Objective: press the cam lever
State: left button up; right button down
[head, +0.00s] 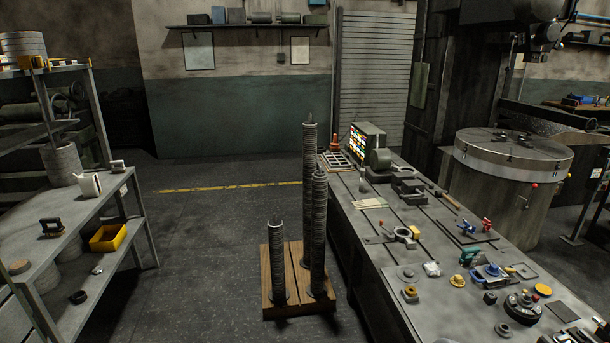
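Neither of my grippers shows in the head view. No part can be made out for certain as the cam lever. On the right-hand bench (440,297), several small devices with coloured handles stand in the front half. A blue-handled piece (467,227) and a red-handled piece (487,224) stand on a dark plate.
A wooden pallet (299,305) with three tall ribbed columns (318,230) stands on the floor left of the bench. A shelf rack (70,226) with a yellow bin (108,238) is at the left. A large round drum (513,155) stands behind the bench. Floor between rack and pallet is clear.

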aim_at(390, 236)
jog(key=i, duration=2.5)
jog(key=z, duration=1.45)
jog(key=i, duration=0.5)
jog(key=u, duration=0.75)
